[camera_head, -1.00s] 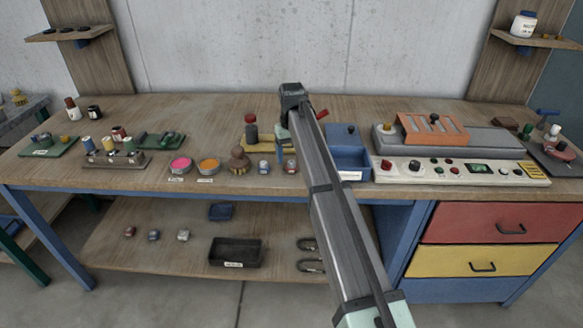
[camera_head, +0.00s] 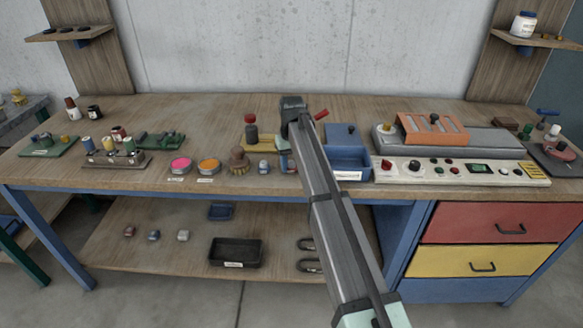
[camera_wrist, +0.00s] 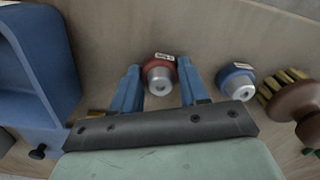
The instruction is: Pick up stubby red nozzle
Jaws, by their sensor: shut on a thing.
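The stubby red nozzle (camera_wrist: 154,66) shows in the wrist view as a short red collar with a grey metal tip and a white label. It is between the two blue fingers of my gripper (camera_wrist: 158,68), which is shut on it. In the head view my arm hides most of the gripper and nozzle, near the front of the workbench (camera_head: 222,110). A similar stubby blue nozzle (camera_wrist: 232,72) stands just to the right in the wrist view. In the head view the blue nozzle (camera_head: 264,167) is left of my gripper.
A brush (camera_wrist: 298,102) with a brown handle is right of the blue nozzle in the wrist view. A blue bin (camera_head: 350,161) stands right of my gripper in the head view. Orange (camera_head: 208,165) and pink (camera_head: 180,164) tins are farther left. A control panel (camera_head: 460,172) is at right.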

